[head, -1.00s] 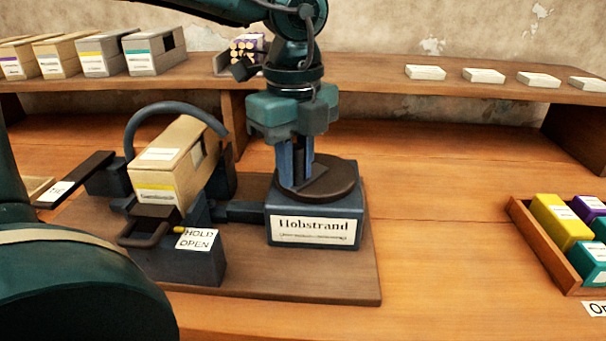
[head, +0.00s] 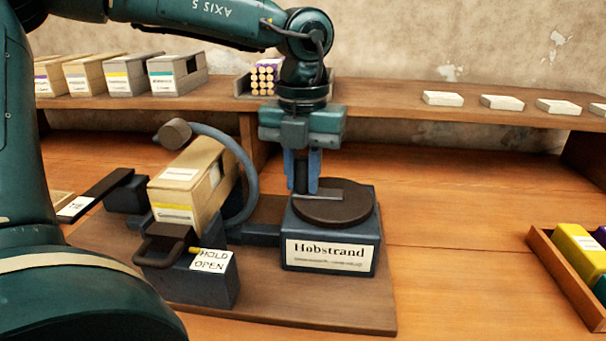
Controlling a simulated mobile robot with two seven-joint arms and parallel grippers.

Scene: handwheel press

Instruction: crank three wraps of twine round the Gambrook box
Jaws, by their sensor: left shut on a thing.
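A tan box (head: 183,200) with a yellow-striped label sits tilted in the press on the left of the board; its printed name is too small to read. A grey-blue curved ring (head: 245,170) arches behind and right of it, with a brown round spool (head: 175,133) at its upper left end. My left gripper (head: 303,182) points down at the back left of the dark round crank disc (head: 337,204), on top of the block labelled Hobstrand (head: 325,256). It is shut on the crank handle, mostly hidden between its fingers. My right gripper is not in view.
A "HOLD OPEN" tag (head: 211,261) with a yellow-tipped lever is at the press front. A dark bar with a white tag (head: 75,206) lies left. Boxes (head: 178,74) and white packets (head: 502,102) stand on the back shelf. A wooden tray (head: 560,270) is at right; bare table lies before it.

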